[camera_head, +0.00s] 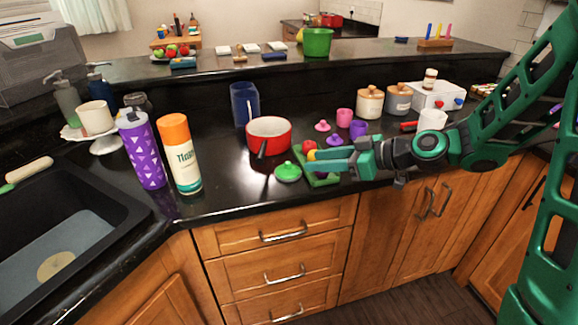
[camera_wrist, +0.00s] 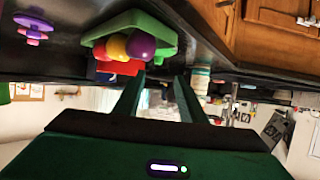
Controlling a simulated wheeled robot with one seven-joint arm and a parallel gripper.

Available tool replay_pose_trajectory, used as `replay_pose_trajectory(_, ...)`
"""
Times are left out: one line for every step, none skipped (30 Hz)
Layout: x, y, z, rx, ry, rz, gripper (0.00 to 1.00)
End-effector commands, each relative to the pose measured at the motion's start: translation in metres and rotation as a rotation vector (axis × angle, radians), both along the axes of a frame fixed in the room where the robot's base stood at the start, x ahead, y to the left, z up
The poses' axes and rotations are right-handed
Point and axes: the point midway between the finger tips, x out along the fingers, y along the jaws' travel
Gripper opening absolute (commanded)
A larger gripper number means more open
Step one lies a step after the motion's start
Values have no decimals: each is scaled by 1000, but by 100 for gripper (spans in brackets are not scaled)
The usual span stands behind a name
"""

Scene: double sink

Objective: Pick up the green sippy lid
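The green sippy lid (camera_head: 288,172), a round green disc with a small knob, lies on the black counter near its front edge in the head view. My gripper (camera_head: 308,160) reaches in from the right, its fingertips just right of the lid and apart from it in the picture. In the wrist view my gripper (camera_wrist: 160,76) has its two fingers spread with nothing between them, so it is open. I cannot make out the lid in the wrist view.
A green tray (camera_head: 326,181) with toy fruit sits under my fingers; it also shows in the wrist view (camera_wrist: 162,28). A red pot (camera_head: 268,133) stands behind the lid. An orange-capped bottle (camera_head: 180,155) and purple bottle (camera_head: 141,150) stand left. Counter between bottles and lid is clear.

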Motion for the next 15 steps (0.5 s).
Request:
replay_pose_trajectory(1, 2, 0, 1, -1, 1, 37)
replay_pose_trajectory(2, 5, -1, 2, -2, 3, 37)
replay_pose_trajectory(4, 9, -3, 2, -2, 4, 37)
replay_pose_trajectory(6, 13, -5, 2, -1, 7, 37)
replay_pose_trajectory(7, 18, -7, 2, -2, 8, 37)
replay_pose_trajectory(10, 24, -9, 2, -3, 9, 37)
replay_pose_trajectory(12, 28, -11, 1, -2, 11, 37)
replay_pose_trajectory(14, 32, -13, 2, -1, 11, 37)
replay_pose_trajectory(16, 37, -15, 2, -1, 11, 37)
replay_pose_trajectory(18, 41, -16, 2, -1, 12, 37)
replay_pose_trajectory(20, 44, -18, 2, -1, 12, 37)
replay_pose_trajectory(21, 47, -19, 1, -1, 11, 37)
replay_pose_trajectory(22, 49, -20, 1, -1, 11, 37)
replay_pose_trajectory(23, 50, -21, 1, -1, 11, 37)
replay_pose_trajectory(24, 52, -22, 1, -1, 11, 37)
